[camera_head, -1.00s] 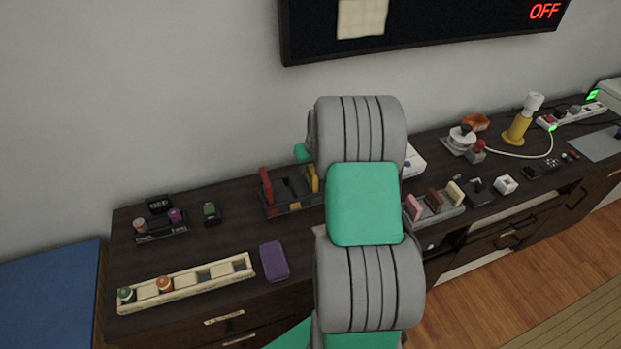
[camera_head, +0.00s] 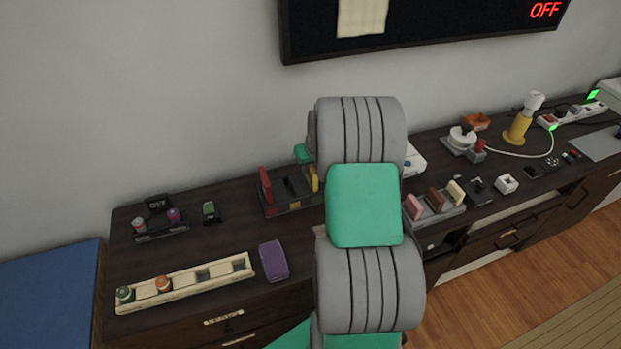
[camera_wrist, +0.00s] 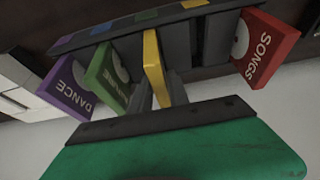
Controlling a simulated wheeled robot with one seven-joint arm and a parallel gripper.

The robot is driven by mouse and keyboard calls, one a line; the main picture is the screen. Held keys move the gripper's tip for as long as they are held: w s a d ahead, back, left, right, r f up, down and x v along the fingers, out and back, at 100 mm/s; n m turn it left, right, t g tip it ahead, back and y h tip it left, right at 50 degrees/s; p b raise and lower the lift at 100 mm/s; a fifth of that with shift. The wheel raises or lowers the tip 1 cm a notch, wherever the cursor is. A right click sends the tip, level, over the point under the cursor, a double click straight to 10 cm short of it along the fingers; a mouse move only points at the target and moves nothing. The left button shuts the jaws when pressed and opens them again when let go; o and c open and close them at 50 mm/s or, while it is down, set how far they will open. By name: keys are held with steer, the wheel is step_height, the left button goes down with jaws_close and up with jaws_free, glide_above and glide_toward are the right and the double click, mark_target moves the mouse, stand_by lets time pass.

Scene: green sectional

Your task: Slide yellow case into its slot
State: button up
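The yellow case (camera_wrist: 153,68) stands on edge in the wrist view, with its far end at the dark slotted rack (camera_wrist: 70,42). My gripper (camera_wrist: 157,92) has one finger on each side of it and appears closed on it. In the head view the yellow case (camera_head: 314,178) shows at the right of the rack (camera_head: 274,214). My arm hides what lies to its right. Coloured tags, including a yellow one (camera_wrist: 194,3), line the rack's edge. I cannot tell how deep the case sits.
A green case (camera_wrist: 110,77) and a purple "DANCE" case (camera_wrist: 76,90) stand left of the yellow one. A red "SONGS" case (camera_wrist: 265,50) stands to the right, past empty slots and dark dividers. A purple block (camera_head: 273,261) lies in front of the rack.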

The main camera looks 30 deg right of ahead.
jaws_close()
stand_by(0.9)
